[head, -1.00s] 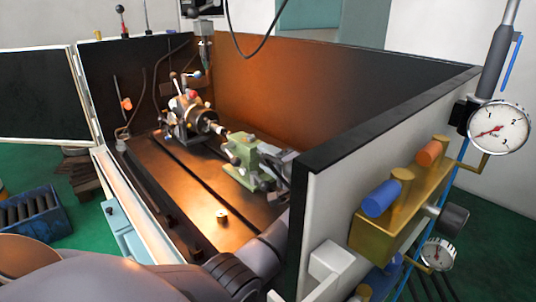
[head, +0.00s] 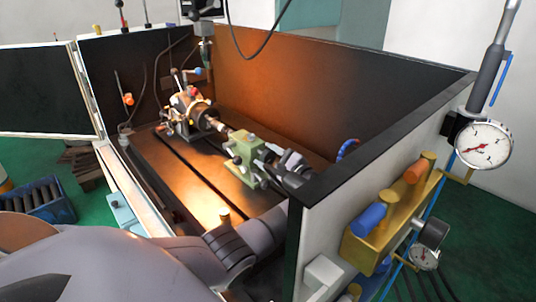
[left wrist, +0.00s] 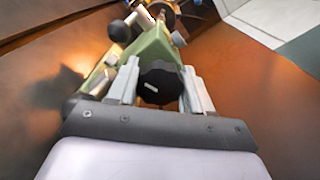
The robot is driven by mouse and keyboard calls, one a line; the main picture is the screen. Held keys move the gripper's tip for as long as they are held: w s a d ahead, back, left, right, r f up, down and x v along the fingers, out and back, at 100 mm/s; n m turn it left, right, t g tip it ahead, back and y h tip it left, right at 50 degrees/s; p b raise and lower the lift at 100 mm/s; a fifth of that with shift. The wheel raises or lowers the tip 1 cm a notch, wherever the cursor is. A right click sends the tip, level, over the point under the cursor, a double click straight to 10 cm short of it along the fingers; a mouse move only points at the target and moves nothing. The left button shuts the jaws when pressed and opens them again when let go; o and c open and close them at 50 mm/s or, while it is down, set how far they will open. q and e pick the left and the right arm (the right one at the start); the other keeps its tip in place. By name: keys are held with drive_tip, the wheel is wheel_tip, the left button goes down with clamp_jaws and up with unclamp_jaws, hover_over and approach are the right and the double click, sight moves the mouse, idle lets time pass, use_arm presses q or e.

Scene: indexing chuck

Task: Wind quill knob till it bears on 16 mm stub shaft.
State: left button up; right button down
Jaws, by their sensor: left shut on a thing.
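The green tailstock (head: 250,162) stands on the machine bed in the head view, and also shows in the left wrist view (left wrist: 150,48). My left gripper (head: 270,158) is at its near right end. In the left wrist view my left gripper (left wrist: 160,78) has a finger on each side of the black quill knob (left wrist: 158,88) and is shut on it. The chuck (head: 203,112) is beyond the tailstock, with the pale stub shaft (head: 218,124) pointing towards it. I cannot tell whether the quill touches the shaft. My right gripper is not in view.
A dark-topped enclosure wall (head: 375,120) stands close to the right of my left arm. A brass block with coloured handles (head: 385,215) and a dial gauge (head: 483,145) are outside it. The bed (head: 180,175) is mostly clear in front.

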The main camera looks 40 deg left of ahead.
use_arm(q)
drive_tip(key=m, duration=0.4)
drive_tip(key=shift+m, duration=0.3)
drive_tip(key=m, duration=1.1)
drive_tip(key=shift+w, duration=0.1)
drive_tip(key=shift+f+m, duration=0.1)
drive_tip(key=shift+m, duration=2.4)
drive_tip(key=o, duration=1)
drive_tip(key=shift+o, duration=0.2)
drive_tip(key=shift+d, duration=0.15)
